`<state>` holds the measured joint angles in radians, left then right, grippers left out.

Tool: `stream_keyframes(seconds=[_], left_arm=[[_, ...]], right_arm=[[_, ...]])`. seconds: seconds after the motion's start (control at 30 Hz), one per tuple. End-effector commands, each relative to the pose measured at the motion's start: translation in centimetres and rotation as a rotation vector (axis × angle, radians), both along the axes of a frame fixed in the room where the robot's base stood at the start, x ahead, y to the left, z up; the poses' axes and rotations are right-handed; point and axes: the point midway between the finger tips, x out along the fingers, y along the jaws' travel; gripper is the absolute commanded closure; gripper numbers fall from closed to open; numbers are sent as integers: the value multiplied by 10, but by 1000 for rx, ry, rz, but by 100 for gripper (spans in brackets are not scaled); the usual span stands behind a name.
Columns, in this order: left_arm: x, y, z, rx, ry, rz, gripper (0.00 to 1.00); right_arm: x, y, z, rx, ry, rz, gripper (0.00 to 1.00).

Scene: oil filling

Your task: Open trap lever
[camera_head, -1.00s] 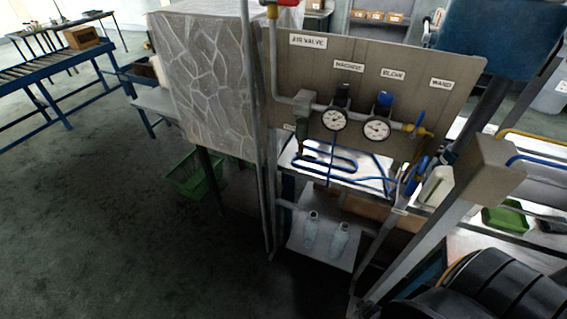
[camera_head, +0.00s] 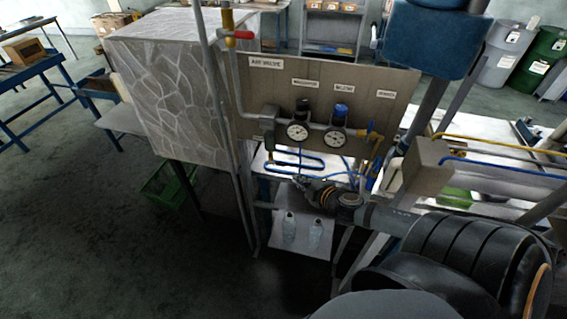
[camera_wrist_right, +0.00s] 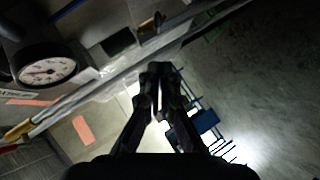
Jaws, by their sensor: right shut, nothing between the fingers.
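No part is labelled as a trap lever, so I cannot tell which one it is. A red-handled valve lever (camera_head: 241,35) sits on the pipe at the top left of the gauge panel (camera_head: 360,85). A yellow valve with a blue handle (camera_head: 374,134) is at the panel's right. My right gripper (camera_head: 301,182) is below the two gauges, near the blue tubing, and touches no lever that I can make out. In the right wrist view its fingers (camera_wrist_right: 160,70) are together and empty. My left gripper is not in view.
A left gauge (camera_head: 297,132) and a right gauge (camera_head: 336,137) are on the panel; one gauge shows in the wrist view (camera_wrist_right: 46,71). Two clear bottles stand on the lower shelf (camera_head: 285,247). An upright metal pole (camera_head: 219,110) stands left of the panel. Floor at left is open.

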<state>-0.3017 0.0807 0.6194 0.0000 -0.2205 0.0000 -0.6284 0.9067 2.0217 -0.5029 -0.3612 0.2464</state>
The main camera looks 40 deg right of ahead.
Motion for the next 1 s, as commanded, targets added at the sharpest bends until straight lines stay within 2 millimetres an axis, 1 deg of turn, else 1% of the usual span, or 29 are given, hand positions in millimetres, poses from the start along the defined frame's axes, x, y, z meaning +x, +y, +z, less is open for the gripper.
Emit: stream_keyframes(seconds=[0.03, 0.1, 0.37, 0.47, 0.57, 0.8, 0.87, 0.93, 1.0], left_arm=[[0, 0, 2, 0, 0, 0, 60], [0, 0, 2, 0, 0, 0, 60], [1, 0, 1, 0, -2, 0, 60], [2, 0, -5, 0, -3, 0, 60], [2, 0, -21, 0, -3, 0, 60], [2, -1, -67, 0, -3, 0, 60], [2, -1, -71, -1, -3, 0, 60], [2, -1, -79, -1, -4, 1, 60], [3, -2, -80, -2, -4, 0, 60]], right_arm=[[0, 5, 6, -3, -5, 13, 100], [0, 7, 9, -3, -9, 20, 100], [1, 7, 8, -4, -10, 19, 100], [4, 7, 4, -2, -12, 18, 100], [14, 7, -3, -2, -14, 15, 100], [50, 8, -21, 2, -17, 17, 100], [60, 7, -23, 3, -16, 10, 100], [71, 8, -27, 5, -17, 13, 100], [83, 7, -28, 6, -15, 10, 100]])
